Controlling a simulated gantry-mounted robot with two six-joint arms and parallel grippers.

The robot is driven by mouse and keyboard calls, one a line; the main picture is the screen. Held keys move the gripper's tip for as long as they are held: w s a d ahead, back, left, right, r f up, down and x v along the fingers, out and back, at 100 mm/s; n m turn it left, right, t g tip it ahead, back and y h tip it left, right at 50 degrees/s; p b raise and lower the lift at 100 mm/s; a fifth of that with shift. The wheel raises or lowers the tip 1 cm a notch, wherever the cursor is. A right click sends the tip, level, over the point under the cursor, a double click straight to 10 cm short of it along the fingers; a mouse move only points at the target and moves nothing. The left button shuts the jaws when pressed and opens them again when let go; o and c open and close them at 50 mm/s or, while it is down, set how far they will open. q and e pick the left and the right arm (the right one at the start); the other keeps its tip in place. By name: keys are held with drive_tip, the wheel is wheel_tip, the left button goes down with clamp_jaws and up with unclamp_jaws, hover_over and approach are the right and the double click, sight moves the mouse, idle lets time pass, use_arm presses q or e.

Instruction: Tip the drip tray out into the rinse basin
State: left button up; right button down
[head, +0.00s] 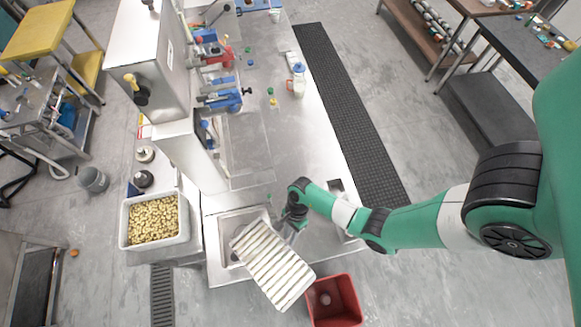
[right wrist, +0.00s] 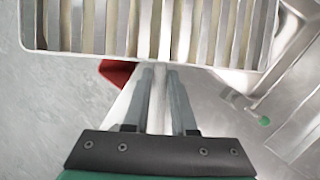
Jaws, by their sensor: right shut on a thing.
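The drip tray (head: 272,264) is a pale rectangular tray with a slatted top. My right gripper (head: 293,226) is shut on its edge near the back right in the head view. The tray's slats face up toward the head camera; how far it tilts is hard to tell. In the right wrist view the tray (right wrist: 150,28) spans the top, with the right gripper's fingers (right wrist: 162,75) at its near edge. The rinse basin (head: 214,252) is a steel sink at the counter's front end. The tray covers part of its opening and reaches past the counter's front edge. My left gripper is out of view.
A red bin (head: 347,299) stands just right of the tray's front end. A white tub of beige pieces (head: 184,235) is left of the basin. Steel machines (head: 153,60) line the counter's left side. The counter behind my right gripper has bare steel.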

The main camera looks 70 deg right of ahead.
drive_tip(key=shift+s, duration=0.15)
drive_tip(key=shift+w+d+r+p, duration=0.1)
drive_tip(key=shift+w+r+p, duration=0.15)
drive_tip(key=shift+r+p, duration=0.2)
drive_tip(key=shift+f, duration=0.1)
idle(0.8)
drive_tip(key=shift+f+g+b, duration=0.1)
drive_tip(key=shift+g+b, duration=0.2)
drive_tip(key=shift+g+y, duration=0.3)
drive_tip(key=shift+g, duration=0.1)
